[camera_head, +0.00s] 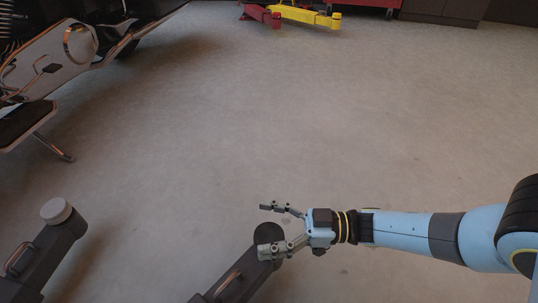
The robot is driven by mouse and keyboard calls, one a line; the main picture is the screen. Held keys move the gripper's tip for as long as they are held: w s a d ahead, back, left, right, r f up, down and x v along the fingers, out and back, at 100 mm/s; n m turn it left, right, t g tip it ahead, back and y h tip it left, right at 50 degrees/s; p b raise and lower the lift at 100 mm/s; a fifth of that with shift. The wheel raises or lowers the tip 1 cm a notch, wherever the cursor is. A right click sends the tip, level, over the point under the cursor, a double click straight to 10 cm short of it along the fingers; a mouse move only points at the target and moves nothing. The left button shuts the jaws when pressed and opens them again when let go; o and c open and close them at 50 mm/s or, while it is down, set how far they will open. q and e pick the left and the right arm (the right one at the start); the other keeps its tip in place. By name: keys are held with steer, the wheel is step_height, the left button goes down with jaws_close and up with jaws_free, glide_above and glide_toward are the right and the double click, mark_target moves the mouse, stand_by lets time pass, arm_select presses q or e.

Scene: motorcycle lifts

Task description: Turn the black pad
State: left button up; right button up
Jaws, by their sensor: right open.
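The round black pad (268,233) caps the end of a dark lift arm (235,279) at the bottom centre of the head view. My right gripper (264,230) comes in from the right and is open. One finger lies to the far side of the pad and the other to its near side, so the pad shows between them. The near finger hides part of the pad's lower edge. I cannot tell whether the fingers touch it. My left gripper is not in view.
A second dark lift arm (40,262) with a pale round pad (56,211) stands at the lower left. A motorcycle (60,55) fills the upper left. Red (262,15) and yellow (308,15) lift arms lie at the back. The grey floor between is clear.

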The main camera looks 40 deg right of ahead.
step_height(320, 180, up, 5)
steer(key=shift+f, duration=0.1)
stand_by(0.6)
